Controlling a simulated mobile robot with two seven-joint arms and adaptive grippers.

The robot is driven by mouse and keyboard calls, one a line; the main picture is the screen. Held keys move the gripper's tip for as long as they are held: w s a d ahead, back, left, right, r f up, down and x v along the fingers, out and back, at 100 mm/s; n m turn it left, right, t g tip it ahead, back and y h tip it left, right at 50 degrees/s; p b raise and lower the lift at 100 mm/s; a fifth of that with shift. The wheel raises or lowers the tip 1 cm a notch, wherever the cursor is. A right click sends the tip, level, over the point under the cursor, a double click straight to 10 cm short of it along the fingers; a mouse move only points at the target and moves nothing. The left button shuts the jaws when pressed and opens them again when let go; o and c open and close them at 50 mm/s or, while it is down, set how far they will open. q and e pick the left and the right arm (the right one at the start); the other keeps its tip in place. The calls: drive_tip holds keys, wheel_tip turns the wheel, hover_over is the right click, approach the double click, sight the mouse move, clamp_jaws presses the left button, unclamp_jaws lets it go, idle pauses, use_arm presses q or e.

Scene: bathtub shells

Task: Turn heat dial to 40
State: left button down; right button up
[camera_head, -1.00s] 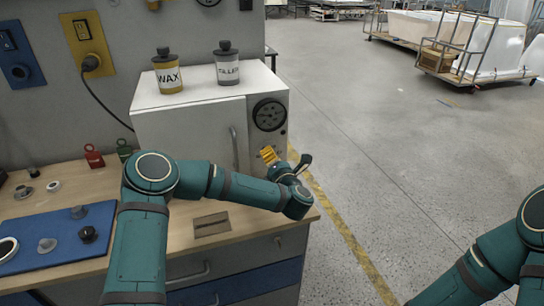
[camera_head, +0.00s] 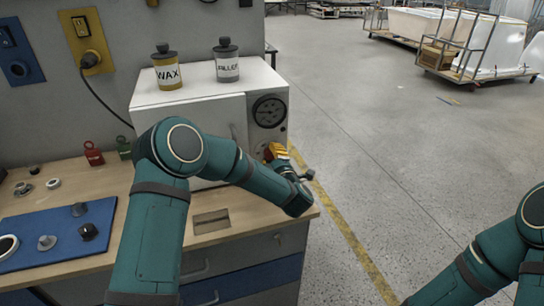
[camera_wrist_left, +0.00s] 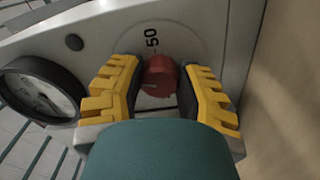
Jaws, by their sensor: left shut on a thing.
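The heat dial (camera_wrist_left: 159,77) is a red round knob on the front panel of the white oven (camera_head: 215,108). In the left wrist view it sits between the yellow fingers of my left gripper (camera_wrist_left: 157,90), which is shut on it. The number 50 shows on the panel by the knob; other marks are hidden. In the head view my left gripper (camera_head: 276,151) is at the lower right of the oven front and covers the dial. My right arm shows at the lower right of the head view, but its gripper is out of frame.
A round gauge (camera_head: 269,111) is above the dial. A wax tin (camera_head: 167,72) and a filler tin (camera_head: 227,64) stand on the oven. The wooden bench (camera_head: 100,184) holds a blue mat (camera_head: 45,262) with small parts. Open floor lies to the right.

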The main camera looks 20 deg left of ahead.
use_arm(q)
drive_tip(key=shift+r+m, duration=0.15)
drive_tip(key=shift+m, duration=0.65)
drive_tip(key=c, duration=0.6)
unclamp_jaws()
drive_tip(key=shift+o, duration=0.2)
drive_tip(key=shift+d, duration=0.1)
drive_tip(key=v, duration=1.2)
